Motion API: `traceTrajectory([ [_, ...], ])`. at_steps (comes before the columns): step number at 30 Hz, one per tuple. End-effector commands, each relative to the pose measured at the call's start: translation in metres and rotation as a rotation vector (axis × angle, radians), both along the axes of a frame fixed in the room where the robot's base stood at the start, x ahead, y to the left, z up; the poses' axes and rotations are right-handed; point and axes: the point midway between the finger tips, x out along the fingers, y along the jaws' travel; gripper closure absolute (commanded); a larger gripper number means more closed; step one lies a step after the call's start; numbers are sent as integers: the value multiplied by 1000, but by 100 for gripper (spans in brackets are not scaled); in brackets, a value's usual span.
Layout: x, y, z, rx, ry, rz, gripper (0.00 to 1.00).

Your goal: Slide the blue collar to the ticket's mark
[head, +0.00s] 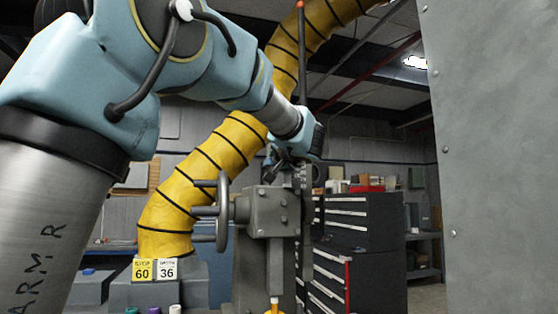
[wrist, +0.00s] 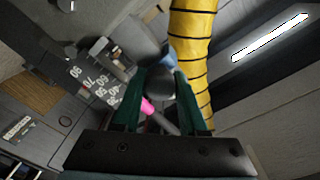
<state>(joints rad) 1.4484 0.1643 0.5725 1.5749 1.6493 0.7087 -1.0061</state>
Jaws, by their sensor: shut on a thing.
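My gripper (wrist: 160,76) has its two green fingers shut around a dark grey rounded knob. The blue collar (wrist: 169,57) shows as a small blue patch just past the knob, between the fingertips; the rest of it is hidden. A scale (wrist: 95,80) with white numbers, such as 50, 60 and 70, lies left of the fingers. In the head view my gripper (head: 292,158) is at the top of the grey machine, partly hidden. The ticket has a yellow card (head: 143,270) reading STOP 60 and a white card (head: 167,270) reading 36.
The grey machine (head: 272,212) has a handwheel (head: 223,212) on its left. A pink piece (wrist: 148,107) lies below the knob. A yellow ribbed duct (head: 205,160) rises behind. A black drawer cabinet (head: 360,225) stands behind. A large grey panel (head: 490,150) fills the right side.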

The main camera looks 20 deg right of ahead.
Motion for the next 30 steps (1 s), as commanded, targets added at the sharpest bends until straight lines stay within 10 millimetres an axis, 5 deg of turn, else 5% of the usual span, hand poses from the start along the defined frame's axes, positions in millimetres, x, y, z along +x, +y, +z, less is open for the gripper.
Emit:
traceTrajectory([
  [30, 0, 0, -8, 0, 1, 0, 100],
])
